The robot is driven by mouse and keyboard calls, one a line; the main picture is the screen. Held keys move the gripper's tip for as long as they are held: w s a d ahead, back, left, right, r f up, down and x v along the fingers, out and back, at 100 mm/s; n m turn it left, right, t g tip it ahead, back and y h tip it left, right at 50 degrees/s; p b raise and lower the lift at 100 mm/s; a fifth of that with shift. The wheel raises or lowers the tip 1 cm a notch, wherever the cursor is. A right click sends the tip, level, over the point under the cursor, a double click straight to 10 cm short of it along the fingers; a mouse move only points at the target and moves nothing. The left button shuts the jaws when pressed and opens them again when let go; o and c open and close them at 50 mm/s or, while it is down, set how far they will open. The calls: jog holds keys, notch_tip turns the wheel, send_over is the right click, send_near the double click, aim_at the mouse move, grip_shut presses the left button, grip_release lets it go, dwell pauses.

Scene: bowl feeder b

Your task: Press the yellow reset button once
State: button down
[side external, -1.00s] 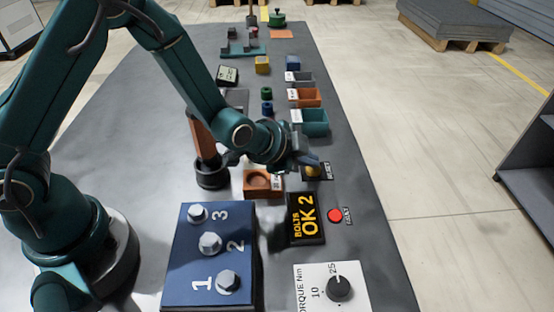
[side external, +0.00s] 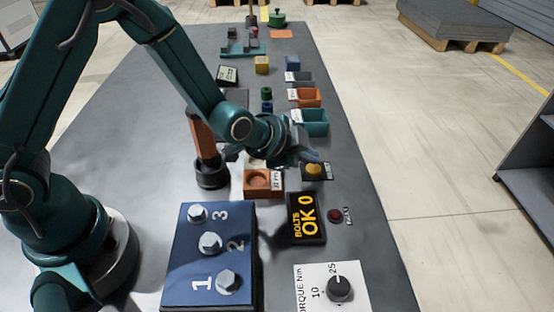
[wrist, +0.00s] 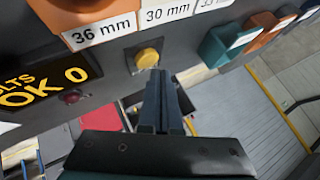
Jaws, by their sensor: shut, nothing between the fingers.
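The yellow reset button (side external: 314,169) sits on a small dark plate near the right edge of the table. It also shows in the wrist view (wrist: 148,57), uncovered and round. My gripper (side external: 305,158) is shut and empty, just beside and above the button in the side view. In the wrist view the closed fingertips (wrist: 158,74) lie just below the button in the picture, and a gap appears between them and it. The bolt display (side external: 306,217) reads "BOLTS OK 0". The red lamp (side external: 334,215) beside it is dark.
An orange tray (side external: 263,182) stands left of the button. Teal (side external: 315,122) and orange (side external: 307,97) bins stand behind it. A blue block with numbered bolts (side external: 210,255) and a torque dial (side external: 339,288) are in front. A brown-handled tool (side external: 203,140) stands upright left of my gripper.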

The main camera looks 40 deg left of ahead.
jog(key=shift+r, duration=0.15)
jog(key=shift+r, duration=2.5)
notch_tip(320, 180, up, 9)
jog(key=t, duration=0.2)
send_over(308, 170)
jog(key=a, duration=0.3)
jog(key=s+a+r+n, duration=0.3)
jog(key=s+r, duration=0.2)
jog(key=s+a+f+n+g, duration=0.1)
jog(key=s+f+n, duration=0.1)
jog(key=s, duration=0.3)
jog(key=s+a+f+n+g+y, duration=0.1)
jog(key=s+f+n+g, duration=0.1)
jog(key=s, duration=0.4)
jog(key=s+a+f+n+g, duration=0.2)
jog(key=s+n, duration=0.1)
jog(key=s, duration=0.3)
jog(key=shift+s+n, duration=0.2)
jog(key=shift+n, duration=0.2)
jog(key=shift+a+r, duration=0.1)
